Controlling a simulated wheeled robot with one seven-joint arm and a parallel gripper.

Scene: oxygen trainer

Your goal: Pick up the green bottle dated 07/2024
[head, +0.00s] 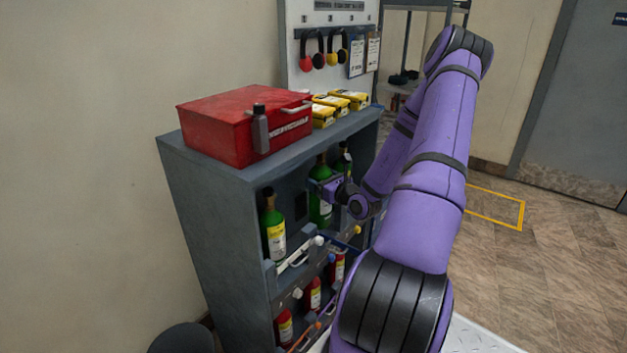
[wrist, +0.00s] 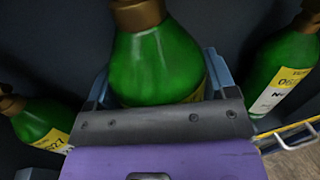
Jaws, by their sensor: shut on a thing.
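Several green bottles stand in the upper bay of the grey cabinet. My gripper (head: 328,190) is shut around the middle green bottle (head: 320,207), below its neck. In the wrist view the held bottle (wrist: 158,62) sits between the two fingers and looks upright; its date is hidden. A left green bottle (head: 274,228) has a yellow and white label; in the wrist view this bottle (wrist: 40,122) shows a label part ending in "27". A right green bottle (head: 343,160) is mostly behind my gripper; in the wrist view this bottle (wrist: 287,72) shows a label starting "06".
The grey cabinet (head: 215,215) carries a red case (head: 215,135) and yellow boxes (head: 340,99) on top. A retaining bar (head: 300,257) crosses the front of the bottle bay. Red bottles (head: 313,295) stand on the lower shelf. Open floor (head: 560,255) lies to the right.

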